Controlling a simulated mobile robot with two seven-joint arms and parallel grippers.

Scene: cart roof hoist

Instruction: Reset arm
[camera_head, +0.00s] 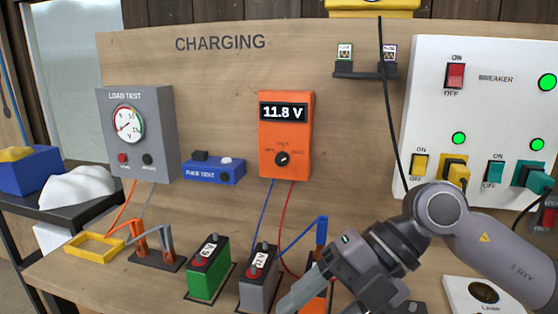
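My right arm comes in from the right over the bench, and its gripper (300,292) is low in front of the panel, beside the grey 12 V battery (257,288). One pale finger shows; the other is not clearly visible, so I cannot tell whether it is open or shut. Its tips are near the bottom edge of the view. Part of an orange piece (317,298) shows beside the finger. My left gripper is not in view.
An orange meter (286,135) reads 11.8 V. A green 6 V battery (208,268), orange and grey clamps (140,238) and a yellow frame (94,245) stand left. The breaker panel (430,100) is right; a black cable (389,110) hangs behind my arm.

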